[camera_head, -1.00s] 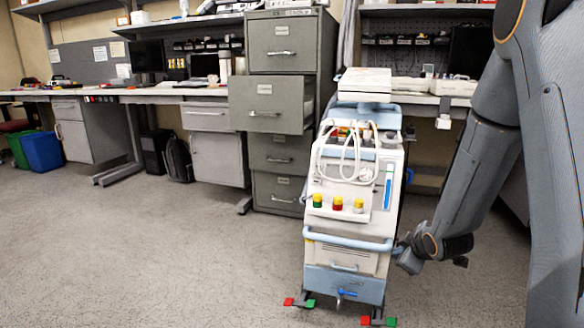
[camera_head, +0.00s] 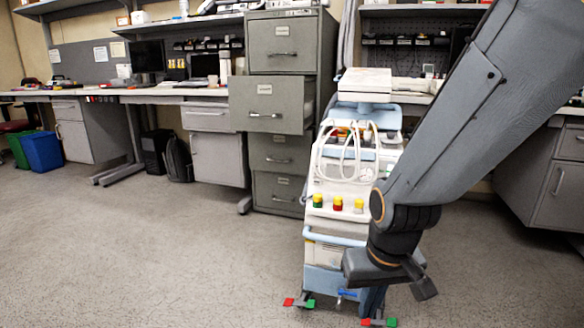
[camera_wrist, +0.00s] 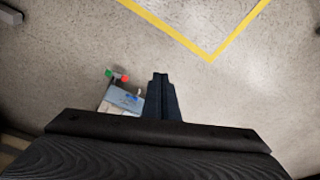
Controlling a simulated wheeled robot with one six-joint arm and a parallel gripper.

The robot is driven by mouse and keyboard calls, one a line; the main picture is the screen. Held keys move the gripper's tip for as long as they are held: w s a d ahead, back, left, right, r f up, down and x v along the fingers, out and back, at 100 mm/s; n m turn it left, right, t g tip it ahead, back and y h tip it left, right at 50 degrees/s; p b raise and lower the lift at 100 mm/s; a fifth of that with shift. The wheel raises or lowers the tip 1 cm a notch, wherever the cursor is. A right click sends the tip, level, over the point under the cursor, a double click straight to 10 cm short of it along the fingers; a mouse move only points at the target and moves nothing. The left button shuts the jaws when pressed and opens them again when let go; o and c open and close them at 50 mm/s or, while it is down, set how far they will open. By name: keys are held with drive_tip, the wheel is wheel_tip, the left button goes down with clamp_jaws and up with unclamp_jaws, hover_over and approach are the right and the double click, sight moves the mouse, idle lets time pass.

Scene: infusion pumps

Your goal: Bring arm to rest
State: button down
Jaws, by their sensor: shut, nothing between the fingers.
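My arm crosses the right side of the head view and slopes down to my gripper (camera_head: 424,289). The gripper hangs in front of the lower right part of a white and pale-blue wheeled medical cart (camera_head: 338,205). In the wrist view the fingers of my gripper (camera_wrist: 161,78) are together with nothing between them. The lower part of the cart (camera_wrist: 122,101) shows just left of the fingers there. My arm and wrist hide the cart's right side in the head view; I cannot tell whether they touch it.
A grey filing cabinet (camera_head: 281,75) with one drawer pulled out stands behind the cart. Desks line the back wall, with a blue bin (camera_head: 42,151) at left. Floor at the left front is clear. A yellow floor line (camera_wrist: 180,38) shows in the wrist view.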

drive_tip(key=s+a+r+n+g, duration=0.2)
drive_tip(key=s+a+n, duration=0.3)
drive_tip(key=s+a, duration=0.9)
drive_tip(key=d+r+m+p, duration=0.2)
drive_tip(key=d+r+p, duration=0.4)
drive_tip(key=r+p, duration=0.3)
drive_tip(key=d+r+m+p, duration=0.2)
drive_tip(key=d+r+p, duration=0.4)
drive_tip(key=r+p, duration=0.3)
drive_tip(key=w+d+r+m+p, duration=0.1)
drive_tip(key=d+r+m+p, duration=0.1)
drive_tip(key=d+r+p, duration=0.4)
wheel_tip(320, 180, up, 3)
drive_tip(key=p, duration=0.6)
drive_tip(key=shift+d, duration=0.4)
drive_tip(key=shift+w+r, duration=0.1)
